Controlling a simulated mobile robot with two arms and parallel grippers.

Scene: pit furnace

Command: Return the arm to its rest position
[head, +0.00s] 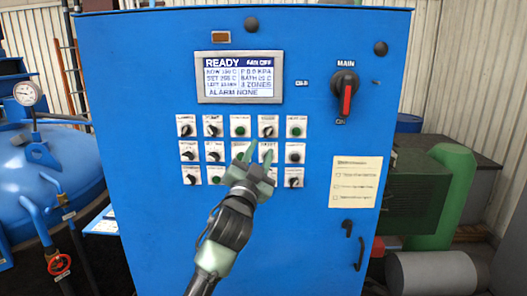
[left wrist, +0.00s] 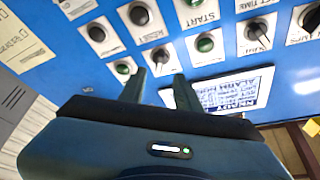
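My left arm reaches up from the bottom of the head view to a blue control cabinet (head: 300,250). My left gripper (head: 258,154) is in front of the lower rows of knobs and buttons, its two green fingers apart with nothing between them. It hides part of the panel's middle. In the left wrist view the open fingers (left wrist: 160,80) point at the blue panel near the display (left wrist: 235,95) and a green button. I cannot tell whether the fingertips touch the panel. My right gripper is in neither view.
The display (head: 239,77) reads READY, FAN OFF, ALARM NONE. The red main switch (head: 346,98) points down toward ON. A blue vessel (head: 45,180) with a gauge (head: 27,93) and red valve (head: 59,265) stands left. Green machinery (head: 450,195) stands right.

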